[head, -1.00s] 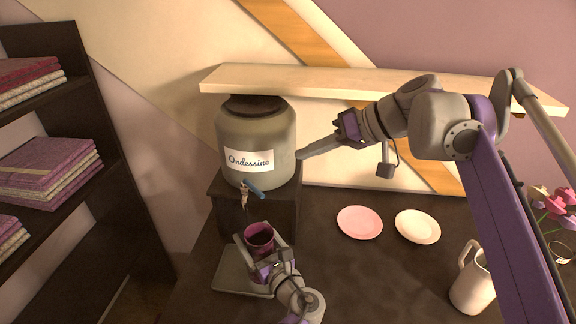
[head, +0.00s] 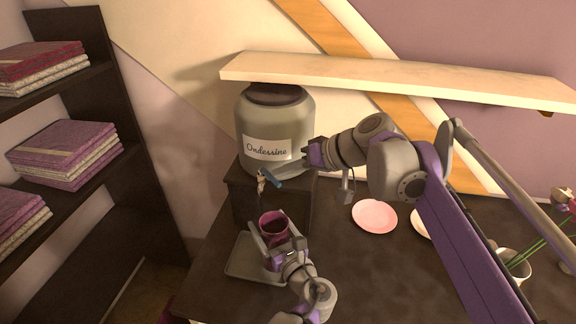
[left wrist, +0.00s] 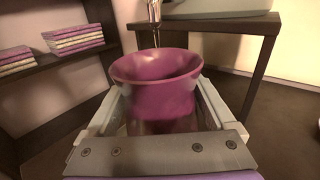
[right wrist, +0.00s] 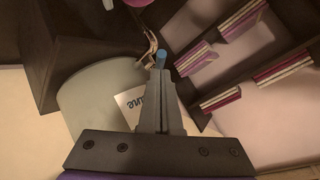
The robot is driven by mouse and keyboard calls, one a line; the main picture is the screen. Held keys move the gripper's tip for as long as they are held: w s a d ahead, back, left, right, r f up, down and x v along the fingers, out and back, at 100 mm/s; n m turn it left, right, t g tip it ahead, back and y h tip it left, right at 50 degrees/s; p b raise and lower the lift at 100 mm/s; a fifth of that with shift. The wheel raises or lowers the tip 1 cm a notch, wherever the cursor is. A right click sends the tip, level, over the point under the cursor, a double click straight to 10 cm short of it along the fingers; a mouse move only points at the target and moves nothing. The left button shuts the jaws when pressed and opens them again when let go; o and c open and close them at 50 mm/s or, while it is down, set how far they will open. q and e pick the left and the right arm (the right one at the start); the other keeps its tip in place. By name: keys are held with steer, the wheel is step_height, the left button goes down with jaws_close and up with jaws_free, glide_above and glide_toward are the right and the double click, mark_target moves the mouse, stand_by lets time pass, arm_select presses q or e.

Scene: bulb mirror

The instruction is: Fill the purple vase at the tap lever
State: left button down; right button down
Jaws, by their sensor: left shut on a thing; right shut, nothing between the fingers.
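The purple vase (head: 273,224) stands upright in my left gripper (head: 268,238), which is shut on it under the tap. The left wrist view shows the vase's open rim (left wrist: 157,66) just below the metal spout (left wrist: 153,12). A thin line hangs under the spout; I cannot tell for sure that it is water. The tap (head: 261,184) with its blue lever (head: 274,180) is on the front of the grey "Ondessine" jar (head: 255,118). My right gripper (right wrist: 160,74) is shut and empty, its tips close beside the blue lever (right wrist: 185,64); contact is unclear.
The jar rests on a dark stand (head: 245,205). A grey tray (head: 241,267) lies below the vase. A pink plate (head: 374,216) and a pale plate (head: 420,224) lie to the right. A pale shelf (head: 400,80) runs overhead; a bookcase (head: 140,150) stands left.

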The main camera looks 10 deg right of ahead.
steer(key=shift+s+a+m+t+h, duration=0.3)
steer(key=shift+a+m, duration=0.05)
steer(key=shift+m, duration=0.15)
steer(key=shift+s+a, duration=0.5)
steer(key=shift+a, duration=0.25)
steer(key=shift+w+d, duration=0.15)
